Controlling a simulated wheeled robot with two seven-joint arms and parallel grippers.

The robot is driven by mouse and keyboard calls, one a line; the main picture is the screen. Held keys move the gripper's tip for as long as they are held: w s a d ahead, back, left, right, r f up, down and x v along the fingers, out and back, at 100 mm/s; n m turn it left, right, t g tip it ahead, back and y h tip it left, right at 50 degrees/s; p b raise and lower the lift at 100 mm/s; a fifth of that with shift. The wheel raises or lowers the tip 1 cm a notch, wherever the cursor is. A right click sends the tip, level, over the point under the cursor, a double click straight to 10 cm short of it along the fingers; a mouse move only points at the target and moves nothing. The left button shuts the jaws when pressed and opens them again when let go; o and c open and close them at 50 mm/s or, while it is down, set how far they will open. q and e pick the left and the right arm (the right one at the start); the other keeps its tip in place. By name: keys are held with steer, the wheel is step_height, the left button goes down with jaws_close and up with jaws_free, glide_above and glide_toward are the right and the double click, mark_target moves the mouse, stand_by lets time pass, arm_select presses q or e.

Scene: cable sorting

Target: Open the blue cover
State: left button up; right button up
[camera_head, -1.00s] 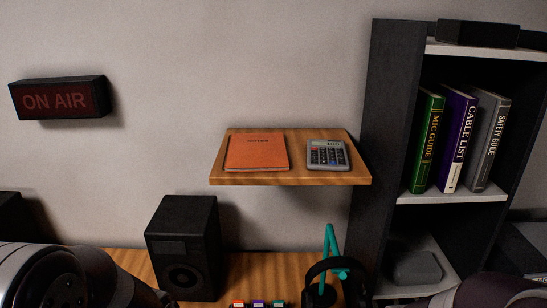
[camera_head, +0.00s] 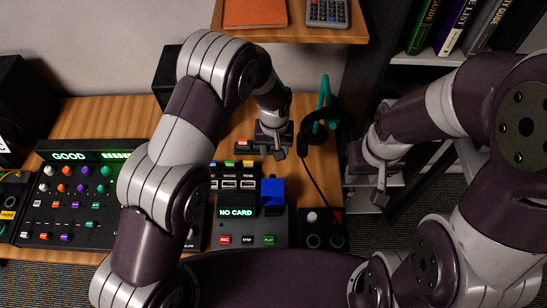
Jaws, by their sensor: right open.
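The blue cover (camera_head: 272,191) stands up as a small blue block at the back right of a dark recorder (camera_head: 232,226), whose screen reads NO CARD. I cannot tell how it is hinged. My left gripper (camera_head: 261,147) is above the back of the desk, behind the blue cover and apart from it; its jaw opening is unclear. My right gripper (camera_head: 369,178) is open and empty, right of the cover and beyond the desk's right edge, in front of the dark shelf unit.
A mixer (camera_head: 84,202) showing GOOD fills the left of the desk. A row of labelled ports (camera_head: 232,176) sits behind the recorder. A teal stand with dark headphones (camera_head: 319,118) is at the back right. A wooden shelf (camera_head: 290,33) hangs above.

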mark_target(273, 175)
arm_select(q)
steer(key=shift+n, duration=0.3)
steer(key=f+p, duration=0.1)
steer(key=f, duration=0.2)
steer(key=f+p, duration=0.1)
steer(key=f, duration=0.3)
steer(key=f+p, duration=0.1)
steer(key=f, duration=0.3)
steer(key=shift+s+a, duration=0.15)
steer(key=shift+s, duration=0.1)
steer(key=shift+s+a+f, duration=0.1)
steer(key=shift+s+f, duration=0.05)
steer(key=shift+f, duration=0.55)
arm_select(e)
steer(key=r, duration=0.3)
steer(key=shift+s+a+r, duration=0.15)
steer(key=shift+s+a, duration=0.05)
steer(key=shift+s, duration=0.2)
